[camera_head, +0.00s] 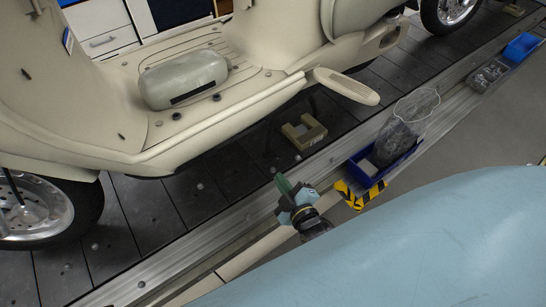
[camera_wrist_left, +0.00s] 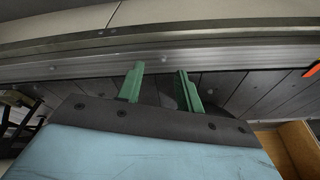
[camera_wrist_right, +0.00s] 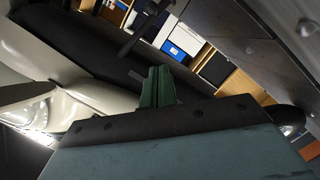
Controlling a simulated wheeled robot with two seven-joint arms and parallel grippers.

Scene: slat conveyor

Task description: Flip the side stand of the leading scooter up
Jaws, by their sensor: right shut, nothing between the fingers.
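The cream scooter (camera_head: 215,115) stands on the dark slat conveyor, its floorboard and a front wheel (camera_head: 45,210) showing in the head view. Its side stand is not clearly visible there; the area under the floorboard is in shadow. My right gripper (camera_head: 283,184) is shut and empty, below the floorboard and apart from the scooter. In the right wrist view its green fingers (camera_wrist_right: 157,86) are together, with a dark bar (camera_wrist_right: 138,35) beyond them; I cannot tell if that is the stand. My left gripper (camera_wrist_left: 160,86) is open and empty, facing slats and a metal rail.
A beige block (camera_head: 304,132) sits on the slats near the right gripper. A blue bin (camera_head: 366,176) with a mesh bag stands along the metal rail (camera_head: 200,248), beside yellow-black striping. A grey-green rounded case (camera_head: 184,80) lies on the floorboard. A beige paddle-shaped footrest (camera_head: 346,86) juts out.

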